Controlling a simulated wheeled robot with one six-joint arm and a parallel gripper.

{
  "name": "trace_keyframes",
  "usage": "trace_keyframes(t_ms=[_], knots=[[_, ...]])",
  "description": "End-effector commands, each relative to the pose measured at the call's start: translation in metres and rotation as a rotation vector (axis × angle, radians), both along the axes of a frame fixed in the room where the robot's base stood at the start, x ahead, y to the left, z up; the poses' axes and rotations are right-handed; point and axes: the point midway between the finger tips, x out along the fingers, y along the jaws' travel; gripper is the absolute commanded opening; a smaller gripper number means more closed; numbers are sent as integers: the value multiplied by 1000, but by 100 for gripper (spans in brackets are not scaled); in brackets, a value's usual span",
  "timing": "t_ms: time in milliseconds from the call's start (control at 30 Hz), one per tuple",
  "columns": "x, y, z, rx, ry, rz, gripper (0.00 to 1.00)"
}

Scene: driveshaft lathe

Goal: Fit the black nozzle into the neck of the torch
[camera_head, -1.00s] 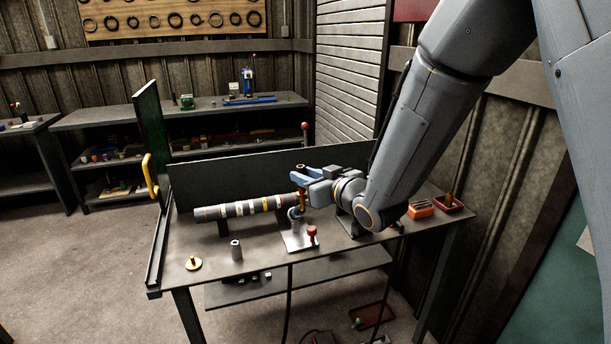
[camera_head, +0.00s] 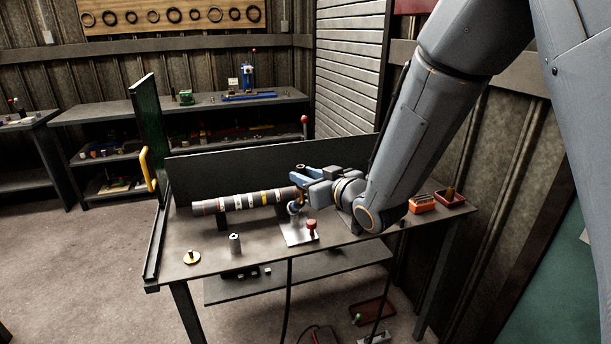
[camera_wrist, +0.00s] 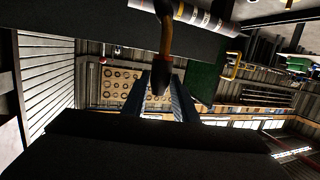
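My gripper (camera_head: 302,176) has blue fingers and is above the small metal plate (camera_head: 296,236) on the table. In the wrist view, the fingers (camera_wrist: 160,88) come together on either side of a dark tip, which looks like the black nozzle (camera_wrist: 161,78). The copper-coloured torch neck (camera_wrist: 166,38) runs in line with it and appears to touch it. How deep the nozzle sits on the neck cannot be told. In the head view the dark nozzle top (camera_head: 300,167) shows between the fingers, and the neck is mostly hidden below them.
A banded driveshaft (camera_head: 235,203) lies just left of the gripper. A red knob (camera_head: 312,226) stands on the plate's right side. A grey cylinder (camera_head: 235,243) and a brass piece (camera_head: 191,257) stand at the front left.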

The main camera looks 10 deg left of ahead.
Motion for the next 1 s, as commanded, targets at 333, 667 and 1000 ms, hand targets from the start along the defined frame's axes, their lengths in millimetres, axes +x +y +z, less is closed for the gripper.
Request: trace_keyframes(t_ms=[333, 667, 1000], knots=[[0, 0, 1, 1, -1, 0, 46], [-19, -21, 6, 1, -3, -2, 46], [-48, -51, 15, 2, -2, -1, 46]])
